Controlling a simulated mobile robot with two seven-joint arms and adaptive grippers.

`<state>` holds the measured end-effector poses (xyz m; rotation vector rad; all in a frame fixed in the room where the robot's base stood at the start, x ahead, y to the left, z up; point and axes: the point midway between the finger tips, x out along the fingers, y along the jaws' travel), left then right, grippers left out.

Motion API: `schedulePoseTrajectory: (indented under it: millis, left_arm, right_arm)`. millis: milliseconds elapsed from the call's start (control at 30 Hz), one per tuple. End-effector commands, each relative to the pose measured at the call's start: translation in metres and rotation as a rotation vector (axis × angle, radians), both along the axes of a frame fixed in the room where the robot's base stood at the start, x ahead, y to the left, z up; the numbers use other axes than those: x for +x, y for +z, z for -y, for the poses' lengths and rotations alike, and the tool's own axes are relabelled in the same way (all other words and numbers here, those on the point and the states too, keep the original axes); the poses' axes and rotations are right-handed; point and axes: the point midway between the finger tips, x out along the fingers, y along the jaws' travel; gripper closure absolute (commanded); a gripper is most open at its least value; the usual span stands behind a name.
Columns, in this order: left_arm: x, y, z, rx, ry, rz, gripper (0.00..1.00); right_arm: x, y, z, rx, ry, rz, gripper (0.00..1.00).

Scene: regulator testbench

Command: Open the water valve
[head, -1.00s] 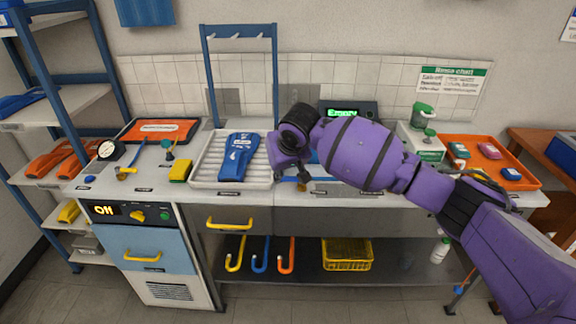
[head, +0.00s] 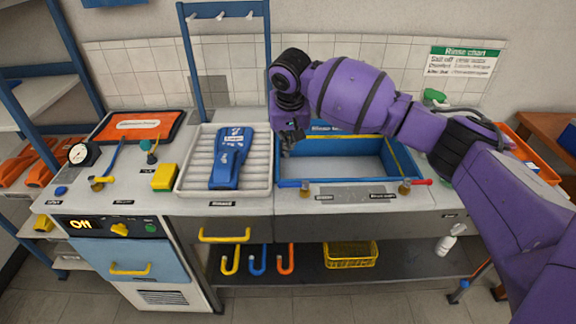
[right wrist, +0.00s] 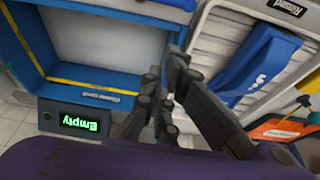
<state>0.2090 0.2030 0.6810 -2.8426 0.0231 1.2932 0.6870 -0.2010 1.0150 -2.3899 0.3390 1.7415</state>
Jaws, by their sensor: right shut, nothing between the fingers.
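A basin with a blue rim (head: 352,181) is sunk in the bench right of the middle. At its front left corner is a brass valve with a short blue handle (head: 290,184). At its front right is a brass valve with a red handle (head: 416,183). A third brass fitting with a long blue lever (head: 113,157) stands on the left bench. The labels are too small to read, so I cannot tell which is the water valve. My right gripper (head: 291,146) is shut and empty above the basin's left side, behind the blue handle; its fingers (right wrist: 166,72) also show in the right wrist view.
A white ribbed tray (head: 183,190) holding a blue pouch (head: 231,158) stands left of the basin. A yellow sponge (head: 164,177) lies beside it. A display reading "Empty" (right wrist: 80,123) is behind the basin. A blue rack frame (head: 188,70) rises behind the tray.

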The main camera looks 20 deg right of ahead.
Motion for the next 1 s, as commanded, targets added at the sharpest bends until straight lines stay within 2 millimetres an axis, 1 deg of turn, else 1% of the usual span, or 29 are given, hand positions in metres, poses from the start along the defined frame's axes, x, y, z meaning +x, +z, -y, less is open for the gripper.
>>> schedulePoseTrajectory:
  millis: [133,267,467,600,700,767,833,1000]
  left_arm:
    - [-0.002,-0.001,-0.001,0.002,-0.002,-0.003,0.6]
    - [-0.001,-0.001,-0.001,0.003,-0.004,-0.001,0.6]
    - [0.004,-0.002,-0.001,0.004,-0.007,0.012,0.6]
    - [0.002,-0.006,-0.004,0.009,-0.004,0.009,0.6]
    - [0.0,-0.01,-0.007,0.014,-0.001,0.004,0.6]
    - [0.008,0.001,-0.008,0.014,0.002,0.022,0.6]
    - [0.012,0.007,-0.007,0.012,0.001,0.029,0.6]
    - [0.015,0.013,0.0,0.001,-0.004,0.034,0.6]
  right_arm:
    - [0.001,-0.002,0.0,0.001,0.001,0.0,1.0]
    - [0.004,-0.014,0.001,0.0,0.001,-0.002,1.0]
    - [0.014,-0.052,0.004,-0.001,0.0,-0.005,1.0]
    - [0.024,-0.082,0.007,-0.001,-0.001,-0.004,1.0]
    - [0.03,-0.1,0.008,-0.001,0.002,-0.003,1.0]
    - [0.02,-0.089,0.005,-0.002,0.005,0.004,1.0]
    - [0.011,-0.083,0.003,-0.002,0.004,0.009,1.0]
    - [-0.004,-0.084,-0.002,-0.001,0.003,0.006,1.0]
